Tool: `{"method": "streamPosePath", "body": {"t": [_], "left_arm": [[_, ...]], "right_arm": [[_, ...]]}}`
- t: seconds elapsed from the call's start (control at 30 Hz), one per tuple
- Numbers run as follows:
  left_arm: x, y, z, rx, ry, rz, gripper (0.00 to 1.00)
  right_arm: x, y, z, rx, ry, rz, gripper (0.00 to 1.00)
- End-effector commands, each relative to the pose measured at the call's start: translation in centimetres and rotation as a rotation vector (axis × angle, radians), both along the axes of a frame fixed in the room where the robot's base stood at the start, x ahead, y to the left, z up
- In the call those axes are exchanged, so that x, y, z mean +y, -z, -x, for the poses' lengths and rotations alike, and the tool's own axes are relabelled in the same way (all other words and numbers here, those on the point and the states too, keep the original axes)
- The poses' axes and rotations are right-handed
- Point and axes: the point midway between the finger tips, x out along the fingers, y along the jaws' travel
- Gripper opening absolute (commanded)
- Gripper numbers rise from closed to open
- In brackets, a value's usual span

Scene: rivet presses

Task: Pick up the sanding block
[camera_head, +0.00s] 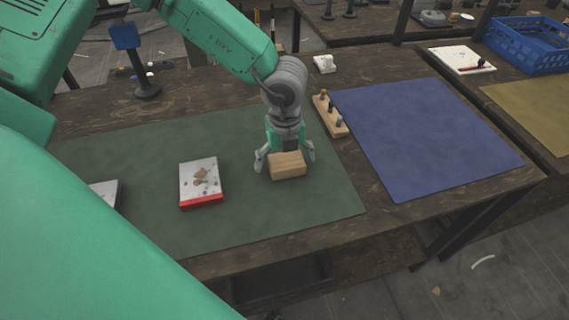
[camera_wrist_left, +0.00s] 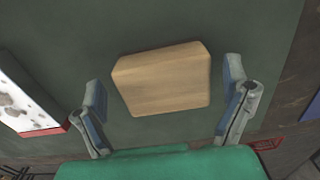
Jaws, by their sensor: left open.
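The sanding block (camera_head: 287,166) is a light wooden block on the green mat (camera_head: 330,205). My left gripper (camera_head: 285,161) is open at the block, with one finger on each side of it. In the left wrist view the block (camera_wrist_left: 163,79) lies ahead of and between the two open fingers (camera_wrist_left: 165,95), with gaps on both sides. I cannot tell how far the fingertips are above the mat. My right gripper is not in view.
A white plate with a red edge (camera_head: 201,182) lies left of the block. A wooden peg holder (camera_head: 329,117) stands at the green mat's right edge, beside the blue mat (camera_head: 425,140). A blue stand (camera_head: 126,38) and a blue crate (camera_head: 530,42) are farther off.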

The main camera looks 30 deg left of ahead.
Motion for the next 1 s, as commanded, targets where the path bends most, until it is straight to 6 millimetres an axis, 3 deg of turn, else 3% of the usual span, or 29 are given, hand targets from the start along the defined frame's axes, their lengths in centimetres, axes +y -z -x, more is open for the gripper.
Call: {"method": "streamPosePath", "body": {"t": [0.13, 0.27, 0.3, 0.67, 1.0], "left_arm": [[-0.1, -0.1, 0.0, -0.001, 0.001, -0.001, 0.90], [0.2, 0.0, 0.0, 0.000, 0.001, 0.003, 0.44], [0.3, 0.0, 0.0, 0.001, 0.000, 0.004, 0.39], [0.4, -0.5, -0.1, 0.001, -0.002, 0.002, 0.39], [0.2, -7.2, -0.1, -0.004, 0.000, 0.002, 0.39]], "right_arm": [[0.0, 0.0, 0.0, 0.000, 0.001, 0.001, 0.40], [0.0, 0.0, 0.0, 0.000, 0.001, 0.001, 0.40], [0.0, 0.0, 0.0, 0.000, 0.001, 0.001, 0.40], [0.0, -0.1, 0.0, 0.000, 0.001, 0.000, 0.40], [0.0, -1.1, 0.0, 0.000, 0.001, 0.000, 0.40]]}}
